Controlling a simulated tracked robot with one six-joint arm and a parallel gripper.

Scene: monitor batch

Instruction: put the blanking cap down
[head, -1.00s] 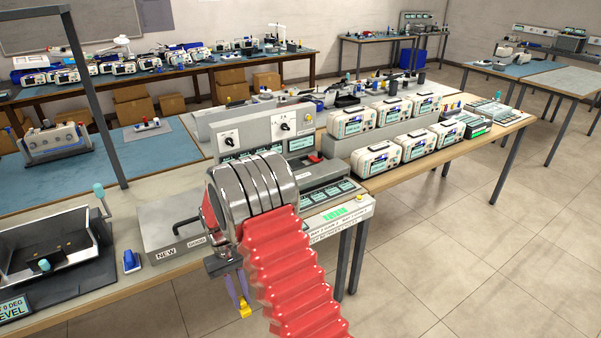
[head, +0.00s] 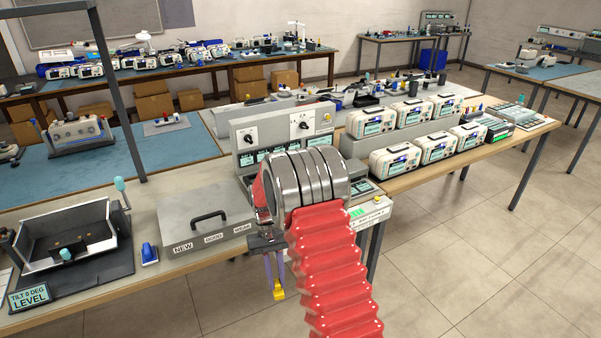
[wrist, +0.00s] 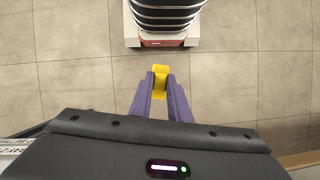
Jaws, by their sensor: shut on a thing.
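The blanking cap, a small yellow piece, is between the fingertips of my gripper (head: 274,281) in the head view. In the wrist view the yellow cap (wrist: 160,75) sticks out past the two purple fingers of my gripper (wrist: 160,92), which are shut on it. The gripper points down and hangs in front of the near bench edge, over the floor. Part of the cap is hidden between the fingers.
A grey lidded case (head: 208,220) labelled NEW stands on the bench, with a small blue item (head: 149,253) left of it. A tilt fixture (head: 75,245) is at far left. Several white monitors (head: 395,158) stand at right. Bare bench shows between case and fixture.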

